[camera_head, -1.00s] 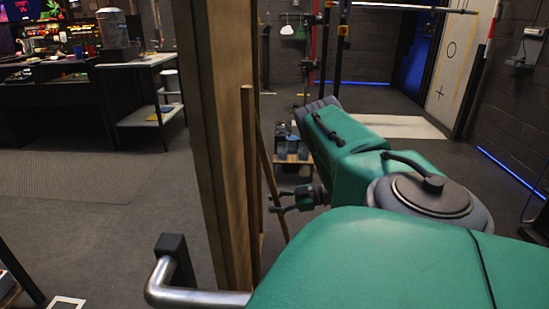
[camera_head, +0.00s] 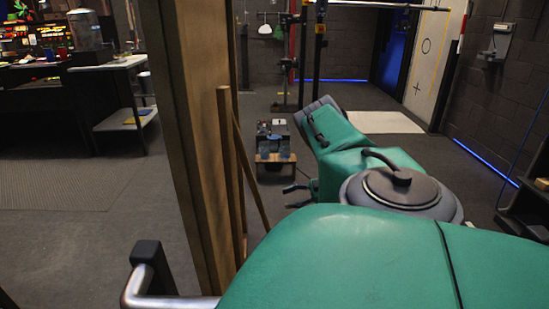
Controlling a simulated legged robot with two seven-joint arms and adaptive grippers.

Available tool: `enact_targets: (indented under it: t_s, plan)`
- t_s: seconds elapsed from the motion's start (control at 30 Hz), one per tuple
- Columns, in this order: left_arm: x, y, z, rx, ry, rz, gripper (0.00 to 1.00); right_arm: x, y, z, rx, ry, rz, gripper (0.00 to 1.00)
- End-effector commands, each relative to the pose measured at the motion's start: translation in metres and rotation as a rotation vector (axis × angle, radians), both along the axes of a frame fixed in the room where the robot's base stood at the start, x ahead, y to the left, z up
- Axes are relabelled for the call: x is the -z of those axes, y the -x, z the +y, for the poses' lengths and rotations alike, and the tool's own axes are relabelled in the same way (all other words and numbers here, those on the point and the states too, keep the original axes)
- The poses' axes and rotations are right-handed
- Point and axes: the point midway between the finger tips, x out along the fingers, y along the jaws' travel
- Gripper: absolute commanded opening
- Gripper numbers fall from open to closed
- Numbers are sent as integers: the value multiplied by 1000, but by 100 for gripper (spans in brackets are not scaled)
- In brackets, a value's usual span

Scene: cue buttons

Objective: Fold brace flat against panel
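The wooden panel (camera_head: 190,150) stands upright left of centre and shows nearly edge-on. A narrow upright wooden strip (camera_head: 228,170) runs along its right side. The brace (camera_head: 253,182), a thin wooden bar, slants down and to the right from near the strip's top, its lower end out from the panel. It is not flat against it. My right arm is green, and its small dark gripper (camera_head: 288,197) is right of the brace, apart from it in the picture. Its fingers look spread, with nothing between them. My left gripper is out of view.
A low wooden stand (camera_head: 275,160) with dark items is on the floor beyond my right gripper. Dark metal posts (camera_head: 318,60) rise behind it. A shelf table (camera_head: 125,100) stands at the left. Floor left of the panel is clear.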

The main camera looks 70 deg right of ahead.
Motion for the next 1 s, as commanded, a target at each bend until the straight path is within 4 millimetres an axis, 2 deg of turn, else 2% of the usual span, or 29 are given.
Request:
enact_targets:
  t_s: [0.13, 0.4, 0.47, 0.5, 0.53, 0.57, 0.67, 0.8, 0.9, 1.0]
  plan:
    - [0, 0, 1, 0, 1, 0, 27, -3, 9, -3, -1, 0, -1, 39]
    - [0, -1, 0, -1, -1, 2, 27, -3, 10, -4, -1, 0, -1, 39]
    - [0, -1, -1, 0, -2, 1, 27, -4, 10, -4, 2, 1, 0, 18]
    - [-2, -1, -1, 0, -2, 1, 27, -4, 10, -6, 10, 7, -1, 4]
    - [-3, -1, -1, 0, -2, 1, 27, -4, 9, -8, 21, 16, 0, 0]
    - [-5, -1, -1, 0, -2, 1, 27, -5, 8, -10, 38, 27, -1, 0]
    - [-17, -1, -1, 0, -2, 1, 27, -7, 3, -28, 141, 101, 7, 0]
    - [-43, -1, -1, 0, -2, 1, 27, -8, 0, -71, 405, 239, 71, 0]
    - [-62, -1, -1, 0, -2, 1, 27, -3, 7, -97, 600, 295, 174, 0]
    - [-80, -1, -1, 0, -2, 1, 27, 6, 19, -109, 758, 295, 310, 0]
